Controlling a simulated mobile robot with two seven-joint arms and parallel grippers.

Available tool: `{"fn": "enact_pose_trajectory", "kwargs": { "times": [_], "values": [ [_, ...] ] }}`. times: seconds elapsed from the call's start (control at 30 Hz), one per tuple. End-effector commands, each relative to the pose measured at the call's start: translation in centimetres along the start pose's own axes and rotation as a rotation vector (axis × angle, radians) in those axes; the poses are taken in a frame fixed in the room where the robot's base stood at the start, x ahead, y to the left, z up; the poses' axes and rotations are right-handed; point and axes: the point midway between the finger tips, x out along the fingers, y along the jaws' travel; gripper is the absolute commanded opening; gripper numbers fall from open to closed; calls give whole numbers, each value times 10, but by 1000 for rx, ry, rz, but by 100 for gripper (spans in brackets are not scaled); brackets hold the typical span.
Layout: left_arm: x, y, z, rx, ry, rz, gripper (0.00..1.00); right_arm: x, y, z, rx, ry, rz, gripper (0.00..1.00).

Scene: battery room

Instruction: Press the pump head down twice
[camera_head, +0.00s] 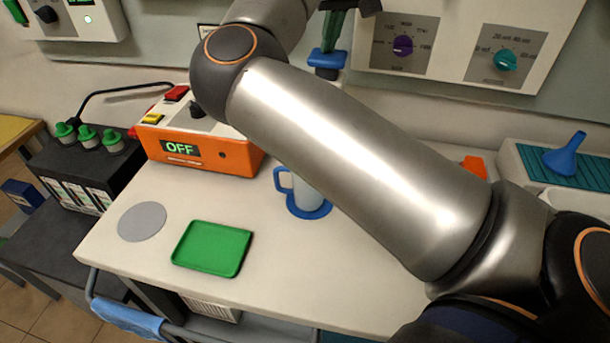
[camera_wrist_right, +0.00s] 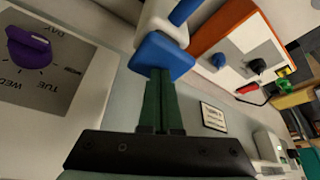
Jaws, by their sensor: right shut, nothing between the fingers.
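The blue pump head (camera_head: 327,60) shows just above my arm in the head view, right below my right gripper's fingertips (camera_head: 332,43). In the right wrist view, the dark green fingers (camera_wrist_right: 161,105) are closed together and end at the blue pump head (camera_wrist_right: 160,55). I cannot tell whether they touch it or how far it is pressed. Nothing is gripped. A pale body (camera_head: 309,195) with a blue side handle stands upright on a blue round base below; my arm hides the part between. My left gripper is not in view.
An orange box (camera_head: 205,150) reading OFF stands left of the pale body. A green tray (camera_head: 211,248) and a grey disc (camera_head: 142,221) lie at the front left. Wall panels with a purple knob (camera_head: 402,45) and a teal knob (camera_head: 505,61) are close behind. The front middle of the table is free.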

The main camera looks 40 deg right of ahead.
Motion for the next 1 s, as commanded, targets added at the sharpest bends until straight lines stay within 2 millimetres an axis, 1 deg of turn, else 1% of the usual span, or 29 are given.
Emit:
{"fn": "enact_pose_trajectory", "kwargs": {
  "times": [0.03,0.57,0.87,1.0],
  "values": [
    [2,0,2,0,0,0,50,4,0,2,0,-3,-1,0],
    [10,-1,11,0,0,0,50,22,0,10,1,-6,-1,0],
    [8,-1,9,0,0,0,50,20,0,9,1,-7,-2,0],
    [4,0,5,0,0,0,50,14,0,7,1,-7,-2,0]
  ]
}}
